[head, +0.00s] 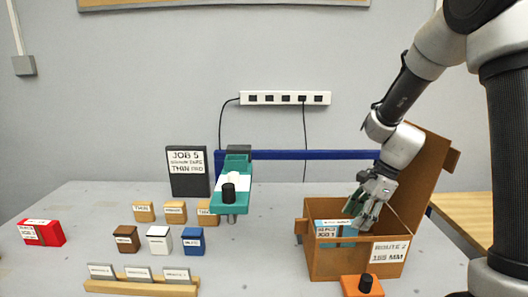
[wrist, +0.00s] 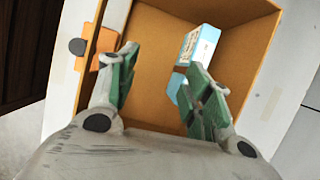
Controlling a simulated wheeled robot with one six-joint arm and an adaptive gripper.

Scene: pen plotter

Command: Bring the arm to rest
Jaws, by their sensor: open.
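My arm reaches down from the upper right.
An orange block with a black knob (head: 362,285) stands in front of the box. The teal plotter carriage (head: 232,200) and blue rail (head: 310,154) are left and behind. Small blocks (head: 158,240), a card rack (head: 140,286) and a red box (head: 42,233) stand left.

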